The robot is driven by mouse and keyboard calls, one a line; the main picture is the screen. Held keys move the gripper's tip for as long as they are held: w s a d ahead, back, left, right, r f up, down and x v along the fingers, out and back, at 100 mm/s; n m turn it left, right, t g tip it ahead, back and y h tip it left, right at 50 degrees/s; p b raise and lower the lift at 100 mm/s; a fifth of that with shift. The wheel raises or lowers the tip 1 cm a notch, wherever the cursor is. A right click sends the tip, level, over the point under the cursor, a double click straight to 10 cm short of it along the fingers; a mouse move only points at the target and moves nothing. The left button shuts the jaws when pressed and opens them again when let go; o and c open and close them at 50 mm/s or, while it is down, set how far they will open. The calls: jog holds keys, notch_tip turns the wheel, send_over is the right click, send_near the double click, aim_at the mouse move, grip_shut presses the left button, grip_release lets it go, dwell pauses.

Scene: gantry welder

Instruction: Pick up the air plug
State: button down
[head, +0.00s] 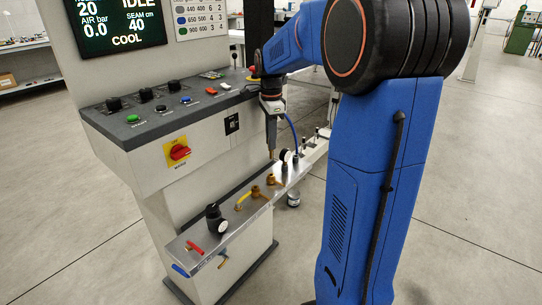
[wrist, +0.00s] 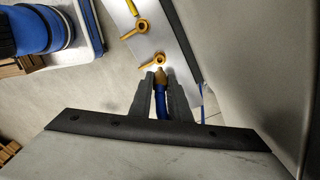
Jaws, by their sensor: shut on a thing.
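The air plug (wrist: 160,78) has a brass-coloured tip and a blue hose (wrist: 162,106) behind it. My gripper (wrist: 160,84) is shut on it, with a dark finger on each side, in the wrist view. The plug's tip points toward a brass fitting (wrist: 152,63) on the metal shelf; I cannot tell whether they touch. In the head view my gripper (head: 271,154) points down at the far part of the shelf (head: 228,222). The blue hose (head: 293,132) curves down beside it. The plug itself is too small to make out there.
The shelf carries brass fittings (head: 257,192), a yellow-handled valve (head: 243,199), a black regulator with gauge (head: 214,219) and a red handle (head: 194,247). The control panel (head: 168,105) stands above; its screen (head: 118,22) reads air 0.0. A small can (head: 293,199) is beyond the shelf.

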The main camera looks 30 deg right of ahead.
notch_tip(320, 180, up, 20)
dwell(0.8)
jog(key=shift+f, duration=0.1)
